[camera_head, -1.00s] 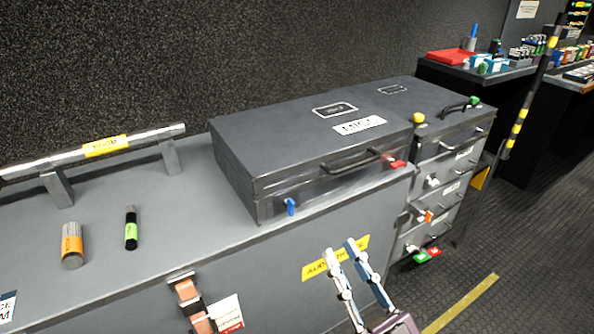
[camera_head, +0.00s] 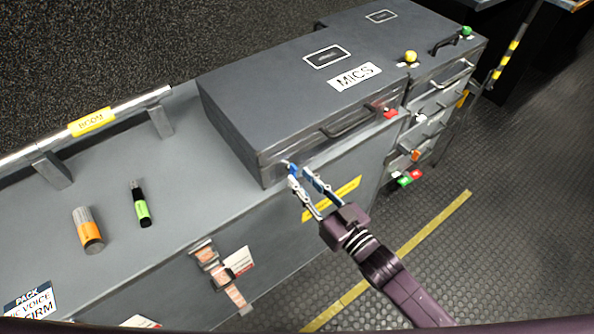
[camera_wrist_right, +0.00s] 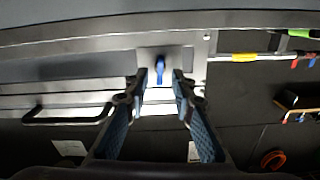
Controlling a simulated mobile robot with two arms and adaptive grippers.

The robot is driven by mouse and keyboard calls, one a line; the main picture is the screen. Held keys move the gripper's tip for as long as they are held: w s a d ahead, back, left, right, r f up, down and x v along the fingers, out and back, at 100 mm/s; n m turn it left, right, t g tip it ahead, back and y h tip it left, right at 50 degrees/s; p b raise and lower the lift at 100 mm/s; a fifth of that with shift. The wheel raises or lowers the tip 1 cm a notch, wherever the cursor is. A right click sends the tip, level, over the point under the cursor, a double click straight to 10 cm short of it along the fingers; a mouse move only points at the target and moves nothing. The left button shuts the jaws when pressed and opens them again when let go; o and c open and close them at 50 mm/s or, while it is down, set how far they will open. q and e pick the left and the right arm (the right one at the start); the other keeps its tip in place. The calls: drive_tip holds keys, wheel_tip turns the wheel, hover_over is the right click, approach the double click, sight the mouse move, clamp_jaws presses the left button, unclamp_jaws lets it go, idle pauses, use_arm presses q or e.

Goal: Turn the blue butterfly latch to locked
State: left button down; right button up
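The blue butterfly latch (camera_head: 292,168) is on the front face of the grey MICS case (camera_head: 230,125), near its left front corner. In the right wrist view the latch (camera_wrist_right: 159,70) points up and down in the picture, on a light metal plate. My right gripper (camera_head: 300,177) is open just in front of the latch, and its fingertips partly cover it in the head view. In the wrist view the fingertips (camera_wrist_right: 160,78) are on either side of the latch, with a gap visible on both sides. My left gripper is not in view.
A red latch (camera_head: 390,114) is at the right end of the case front, beyond a black handle (camera_head: 350,122). A drawer unit (camera_head: 435,115) stands right of it. The floor in front is open.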

sight(292, 170)
drive_tip(key=shift+x, duration=1.25)
clamp_jaws()
drive_tip(key=shift+r, duration=0.1)
drive_tip(key=m, duration=1.6)
drive_tip(key=shift+w+d+f+m, duration=0.15)
drive_tip(key=shift+d+f+m, duration=0.05)
drive_tip(key=shift+m, duration=0.1)
